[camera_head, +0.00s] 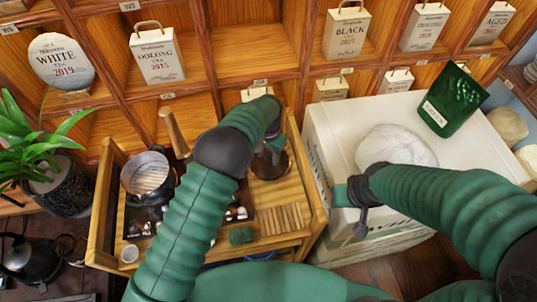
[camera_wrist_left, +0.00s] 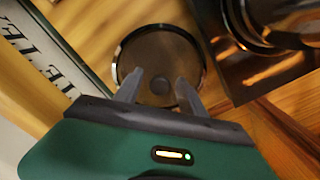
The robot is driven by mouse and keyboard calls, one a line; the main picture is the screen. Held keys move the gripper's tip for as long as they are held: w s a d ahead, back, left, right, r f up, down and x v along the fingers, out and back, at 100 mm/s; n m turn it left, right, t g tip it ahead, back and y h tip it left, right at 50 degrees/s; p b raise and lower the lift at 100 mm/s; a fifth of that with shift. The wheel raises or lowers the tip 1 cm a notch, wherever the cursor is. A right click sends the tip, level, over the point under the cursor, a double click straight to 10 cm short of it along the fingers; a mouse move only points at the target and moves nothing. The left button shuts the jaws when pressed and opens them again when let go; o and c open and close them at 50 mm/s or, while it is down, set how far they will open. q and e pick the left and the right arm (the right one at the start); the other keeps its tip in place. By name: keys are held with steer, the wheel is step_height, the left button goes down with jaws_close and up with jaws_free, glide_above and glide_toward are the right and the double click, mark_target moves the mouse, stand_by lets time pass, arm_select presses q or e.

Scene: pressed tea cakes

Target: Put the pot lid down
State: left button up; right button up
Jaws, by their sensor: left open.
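The round pot lid (camera_wrist_left: 160,47), dark and glassy with a shiny rim, lies on the wood surface in the left wrist view. In the head view it shows partly beneath my left gripper (camera_head: 268,152), on the wooden tray (camera_head: 250,218). The open fingers of my left gripper (camera_wrist_left: 159,90) stand on either side of the lid's small dark knob, with gaps visible. A metal pot (camera_head: 146,174) stands at the tray's left. My right gripper (camera_head: 360,222) hangs by the white box's front edge; its fingers are too small to judge.
A wooden scoop handle (camera_head: 173,132) stands near the pot. A potted plant (camera_head: 60,185) is at left. Shelves with tea boxes (camera_head: 157,53) stand behind.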

mark_target(267, 156)
arm_select(q)
steer(key=shift+a, duration=0.1)
steer(key=shift+r, duration=0.25)
step_height(267, 156, up, 12)
steer(key=p, duration=0.8)
steer(key=s+a+r+n, duration=0.1)
steer(key=s+a+r, duration=0.1)
steer(key=s+a, duration=0.1)
steer(key=s+a+r+n+t, duration=0.1)
steer(key=s+a+r, duration=0.1)
steer(key=a, duration=0.3)
steer(key=s+a+r+n, duration=0.2)
steer(key=s+a+r, duration=0.1)
steer(key=a, duration=0.2)
steer(key=shift+s+r, duration=0.3)
steer(key=shift+r, duration=0.1)
steer(key=s+a+n, duration=0.1)
steer(key=s+a, duration=0.2)
steer(key=s, duration=0.4)
steer(key=s+a+r+n+t, duration=0.1)
steer(key=s+a, duration=0.2)
steer(key=s, duration=0.4)
steer(key=shift+a+r+n+t, duration=0.25)
steer(key=shift+a+n+t, duration=0.05)
steer(key=shift+n, duration=0.1)
